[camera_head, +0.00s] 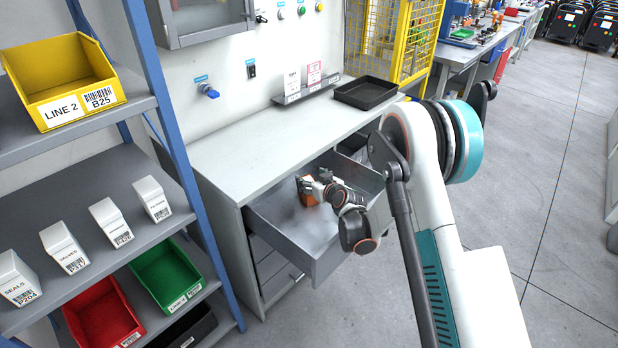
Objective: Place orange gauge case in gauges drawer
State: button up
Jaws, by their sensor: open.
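The gauges drawer (270,231) is the pulled-out top drawer of the grey workbench, its inside facing up. The orange gauge case (307,197) is in the drawer's area, toward the back near the bench front. My gripper (312,186) is right at the case and hides part of it. Its fingers are open beside the case. Whether the case rests on the drawer floor is too small to tell. My arm reaches in from the right across the drawer's right side and hides part of that wall.
The workbench top (250,140) is mostly clear, with a black tray (366,93) at its back right. A blue-post shelf (75,185) with bins stands close on the left. More drawers are under the open one. A yellow cage (385,45) stands behind. The floor at right is free.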

jog(key=shift+p+v, duration=0.5)
jog(key=shift+v, duration=1.75)
